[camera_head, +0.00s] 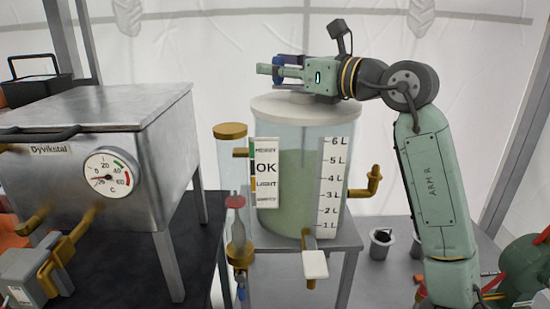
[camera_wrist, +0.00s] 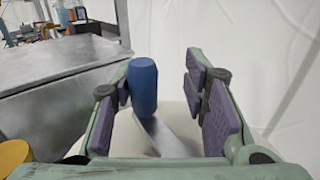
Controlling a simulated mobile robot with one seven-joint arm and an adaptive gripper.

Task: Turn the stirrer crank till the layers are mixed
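The stirrer crank has a blue upright handle (camera_wrist: 143,86) on a flat grey arm (camera_wrist: 165,137), above the pale lid (camera_head: 305,105) of a clear tank (camera_head: 300,180). The tank's contents look one fairly even green, with a clearer band above. My gripper (camera_wrist: 163,88) is open, with the handle between its purple-padded fingers. The handle is close to the left finger; I cannot tell whether they touch. A wide gap lies on the right. In the head view my gripper (camera_head: 278,70) is level above the lid, its fingers partly hiding the handle.
A steel box with a dial gauge (camera_head: 107,175) stands at the left. A narrow clear tube with a brass cap (camera_head: 230,130) stands beside the tank. A brass tap (camera_head: 372,182) juts out at the tank's right. Small dark cups (camera_head: 381,240) sit on the table behind.

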